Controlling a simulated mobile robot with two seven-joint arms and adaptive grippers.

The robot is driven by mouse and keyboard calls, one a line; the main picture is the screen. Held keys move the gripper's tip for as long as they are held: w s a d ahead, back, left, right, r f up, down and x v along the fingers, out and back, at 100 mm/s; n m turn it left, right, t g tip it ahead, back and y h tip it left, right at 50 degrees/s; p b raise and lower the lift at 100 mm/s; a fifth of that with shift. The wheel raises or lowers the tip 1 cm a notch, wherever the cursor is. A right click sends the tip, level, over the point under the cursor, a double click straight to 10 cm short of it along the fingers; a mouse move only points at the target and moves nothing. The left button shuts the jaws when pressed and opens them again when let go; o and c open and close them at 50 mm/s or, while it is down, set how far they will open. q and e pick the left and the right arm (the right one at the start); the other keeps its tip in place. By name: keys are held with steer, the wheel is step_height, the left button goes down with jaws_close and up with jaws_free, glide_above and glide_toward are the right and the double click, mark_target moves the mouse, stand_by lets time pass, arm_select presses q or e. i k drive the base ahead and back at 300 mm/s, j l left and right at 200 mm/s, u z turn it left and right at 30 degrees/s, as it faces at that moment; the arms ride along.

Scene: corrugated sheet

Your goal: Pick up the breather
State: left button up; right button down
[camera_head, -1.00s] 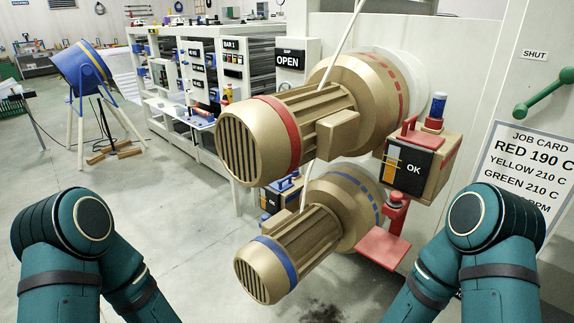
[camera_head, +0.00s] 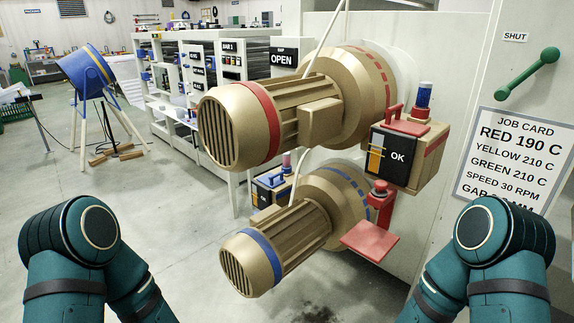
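I cannot tell for certain which part is the breather. A blue-capped cylinder with a red base (camera_head: 423,97) stands upright on a gold box with a black OK panel (camera_head: 397,157), beside a red handle (camera_head: 394,118). A similar, smaller cylinder (camera_head: 286,164) shows behind the motors, by a box with a blue handle (camera_head: 270,187). My two teal arms show at the lower left and lower right. Both grippers are outside the picture, so their states are hidden.
Two large gold motors, one with a red band (camera_head: 262,122) and one with a blue band (camera_head: 262,255), jut towards me. A red plate (camera_head: 370,241) sticks out below the OK box. A job card (camera_head: 505,160) and green handle (camera_head: 528,75) are on the right.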

mark_target(286, 157)
steer(key=i+j+z, duration=0.2)
steer(key=j, duration=0.15)
steer(key=j+z, duration=0.15)
steer(key=j, duration=0.25)
steer(key=i+j+z, duration=0.2)
steer(key=j, duration=0.2)
steer(key=i+j+z, duration=0.15)
steer(key=j+z, duration=0.25)
steer(key=j, duration=0.5)
steer(key=j+z, duration=0.45)
steer(key=j, duration=0.45)
steer(key=j+z, duration=0.4)
steer(key=j, duration=0.55)
steer(key=j+z, duration=0.45)
steer(key=j, duration=0.55)
steer(key=j+z, duration=0.2)
steer(key=j, duration=0.25)
steer(key=k+j+z, duration=0.25)
steer(key=j, duration=0.2)
steer(key=i, duration=0.05)
